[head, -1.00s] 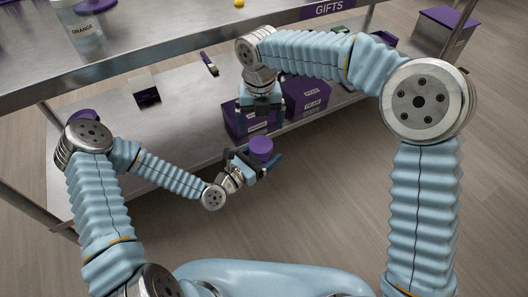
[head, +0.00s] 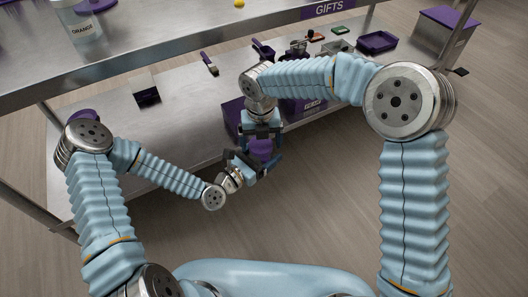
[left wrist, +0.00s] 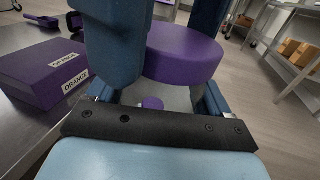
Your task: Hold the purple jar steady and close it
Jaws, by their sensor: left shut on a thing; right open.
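The purple-lidded jar (head: 261,149) is held in front of the lower shelf, clear of it. My left gripper (head: 250,168) is shut on its body. In the left wrist view the wide purple lid (left wrist: 187,52) sits on top of a pale, see-through body (left wrist: 172,95) with something purple inside. Whether the lid is fully seated cannot be told. My right gripper (head: 262,138) is open and points down just above the jar, its fingers on either side of the lid. Blue fingers stand beside the lid in the left wrist view; contact cannot be told.
Purple boxes stand on the lower shelf behind the jar; one labelled ORANGE (left wrist: 45,72) is close by in the left wrist view. A purple tray (head: 377,42) and small tools lie further back. The upper shelf edge (head: 180,68) crosses above. Open floor lies at the right.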

